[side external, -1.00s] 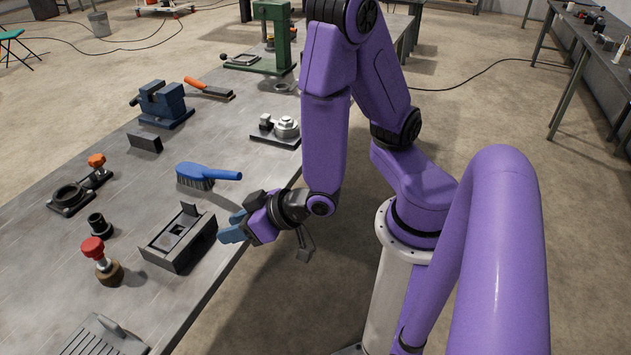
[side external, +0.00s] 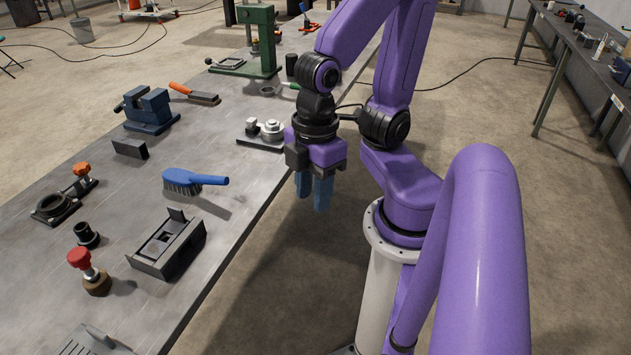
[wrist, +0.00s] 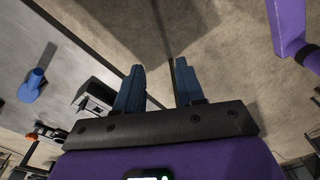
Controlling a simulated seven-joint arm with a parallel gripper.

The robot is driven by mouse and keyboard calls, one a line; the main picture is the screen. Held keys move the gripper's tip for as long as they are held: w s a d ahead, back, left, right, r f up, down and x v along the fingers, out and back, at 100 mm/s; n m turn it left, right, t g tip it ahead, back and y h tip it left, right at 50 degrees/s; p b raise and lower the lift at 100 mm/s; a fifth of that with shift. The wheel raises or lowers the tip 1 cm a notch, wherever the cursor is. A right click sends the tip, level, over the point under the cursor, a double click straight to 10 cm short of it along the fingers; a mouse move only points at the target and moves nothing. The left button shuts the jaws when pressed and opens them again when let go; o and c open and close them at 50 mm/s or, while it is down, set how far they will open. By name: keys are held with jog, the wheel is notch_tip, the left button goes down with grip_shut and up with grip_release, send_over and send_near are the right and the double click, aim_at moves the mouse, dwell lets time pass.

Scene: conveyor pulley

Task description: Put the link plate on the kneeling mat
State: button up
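My gripper (side external: 312,203) hangs fingers-down just off the right edge of the workbench, over the floor. In the wrist view my gripper (wrist: 158,75) has its two blue fingers apart, with nothing held between them. I cannot make out a link plate for certain in either view. I cannot identify a kneeling mat either; only bare concrete floor shows below the fingers.
On the grey workbench (side external: 108,185) stand a slotted metal box (side external: 160,262), a blue brush (side external: 195,180), a blue vise (side external: 150,110), a red-knobbed part (side external: 90,272) and a clamp fixture (side external: 268,130). A green press (side external: 262,42) stands farther back.

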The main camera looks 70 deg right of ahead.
jog(key=shift+d+r, duration=0.25)
jog(key=shift+d, duration=0.35)
jog(key=shift+w, duration=0.1)
notch_tip(320, 180, up, 3)
jog(key=m+t, duration=0.2)
jog(key=m, duration=1)
send_over(174, 208)
jog(key=s, duration=0.3)
jog(key=shift+h, duration=0.4)
jog(key=w+f, duration=0.1)
jog(key=f, duration=0.4)
jog(key=w+f, duration=0.1)
jog(key=f, duration=0.5)
jog(key=w+f, duration=0.1)
jog(key=f, duration=0.5)
grip_shut()
